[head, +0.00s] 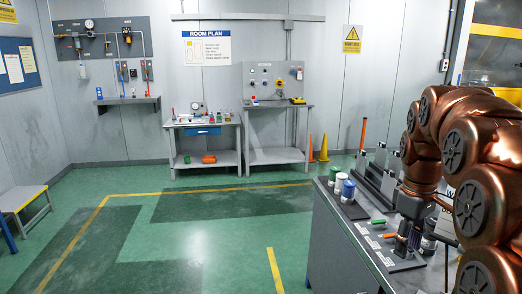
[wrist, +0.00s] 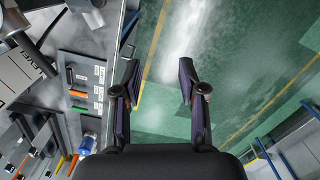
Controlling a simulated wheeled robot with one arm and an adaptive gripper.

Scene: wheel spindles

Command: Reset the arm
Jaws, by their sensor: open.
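My copper-coloured arm (head: 440,140) is folded at the right of the head view, over the near workbench. My gripper (head: 404,245) hangs from its end, dark and small, near the bench top. In the wrist view my gripper (wrist: 158,78) shows two dark fingers spread apart with nothing between them. Green floor shows through the gap there, and the bench lies to the left of the fingers.
The near workbench (head: 335,235) carries a green-topped cylinder (head: 334,173), a blue-white cylinder (head: 348,190), and a green handle (head: 378,222) and orange handle (head: 389,236) beside white labels. Two tables stand at the back wall with orange cones (head: 324,148). The floor (head: 200,240) between is clear.

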